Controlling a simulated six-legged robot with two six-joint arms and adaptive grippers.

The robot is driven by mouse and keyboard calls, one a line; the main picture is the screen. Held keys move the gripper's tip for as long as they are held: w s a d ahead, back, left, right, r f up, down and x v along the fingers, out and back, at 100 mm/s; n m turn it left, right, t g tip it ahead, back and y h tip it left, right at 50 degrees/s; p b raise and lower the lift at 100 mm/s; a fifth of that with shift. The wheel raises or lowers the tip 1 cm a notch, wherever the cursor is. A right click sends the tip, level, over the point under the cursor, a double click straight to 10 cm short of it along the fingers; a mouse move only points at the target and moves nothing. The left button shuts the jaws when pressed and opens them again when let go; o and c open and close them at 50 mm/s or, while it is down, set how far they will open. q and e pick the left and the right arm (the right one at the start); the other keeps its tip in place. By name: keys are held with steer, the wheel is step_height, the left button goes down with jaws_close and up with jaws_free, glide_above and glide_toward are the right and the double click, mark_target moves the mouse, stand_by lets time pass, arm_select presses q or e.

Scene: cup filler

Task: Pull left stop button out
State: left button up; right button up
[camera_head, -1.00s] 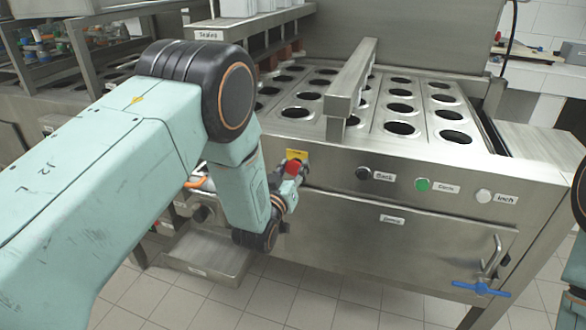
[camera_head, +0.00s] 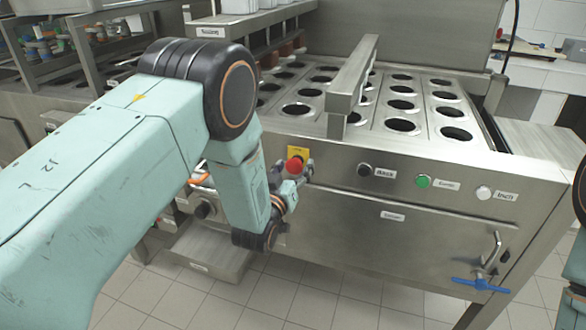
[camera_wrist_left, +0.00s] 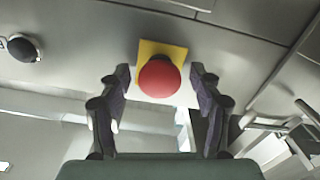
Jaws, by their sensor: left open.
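The left stop button (camera_head: 294,166) is a red knob on a yellow plate on the front panel of the steel cup filler. In the left wrist view the red button (camera_wrist_left: 159,77) sits centred ahead, a little beyond the fingertips. My left gripper (camera_wrist_left: 160,80) is open, one finger on each side of the button's line, not closed on it. In the head view the left gripper (camera_head: 298,180) is small, just below the button, and partly hidden by my left wrist. My right gripper is not in view; only part of my right arm shows at the right edge.
A black button (camera_head: 363,170), a green button (camera_head: 424,181) and a white button (camera_head: 484,193) lie to the right on the panel. A blue-handled valve (camera_head: 481,287) is at lower right. An open metal tray (camera_head: 205,262) sits low at left.

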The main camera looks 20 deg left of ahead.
arm_select(q)
steer(key=shift+s, duration=0.1)
steer(key=s, duration=1.1)
steer(key=shift+s+a, duration=0.2)
steer(key=shift+s, duration=0.2)
